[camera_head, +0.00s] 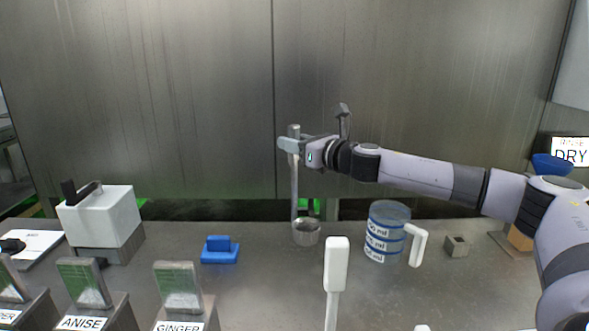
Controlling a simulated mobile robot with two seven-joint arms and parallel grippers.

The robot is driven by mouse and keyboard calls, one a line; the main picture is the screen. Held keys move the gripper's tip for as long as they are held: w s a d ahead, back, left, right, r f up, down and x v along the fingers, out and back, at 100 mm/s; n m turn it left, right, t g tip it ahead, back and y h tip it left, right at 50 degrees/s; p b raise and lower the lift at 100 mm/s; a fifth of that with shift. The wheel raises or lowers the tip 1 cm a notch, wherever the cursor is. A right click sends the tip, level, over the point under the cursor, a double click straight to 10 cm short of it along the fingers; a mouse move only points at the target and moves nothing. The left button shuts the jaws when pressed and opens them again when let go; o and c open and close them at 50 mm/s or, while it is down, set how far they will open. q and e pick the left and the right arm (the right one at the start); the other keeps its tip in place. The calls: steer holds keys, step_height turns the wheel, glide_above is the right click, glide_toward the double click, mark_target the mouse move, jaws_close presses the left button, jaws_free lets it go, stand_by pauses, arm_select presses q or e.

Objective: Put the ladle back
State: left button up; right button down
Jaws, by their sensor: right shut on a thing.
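The ladle (295,190) is a grey metal tool with a long upright handle and a round cup (306,232) at its lower end. It hangs upright in the middle of the head view. My right gripper (289,144) is shut on the upper part of the handle, its arm reaching in from the right. The cup is close to the counter; I cannot tell whether it touches. My left gripper is not in view.
A clear measuring jug (386,235) stands right of the cup, with a small grey block (456,246) beyond it. A blue block (220,250) and a white box (102,222) stand left. A white paddle-shaped thing (337,264) rises in front. Labelled containers (180,291) line the front left.

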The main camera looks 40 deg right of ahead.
mark_target(296, 163)
steer(key=shift+f+b, duration=1.9)
steer(key=shift+f, duration=0.3)
steer(key=shift+r, duration=0.1)
steer(key=c, duration=0.8)
jaws_free()
steer(key=shift+s, duration=0.15)
steer(key=s+b, duration=0.4)
steer(key=s, duration=0.7)
steer(key=shift+s+d, duration=0.35)
steer(key=shift+d, duration=0.1)
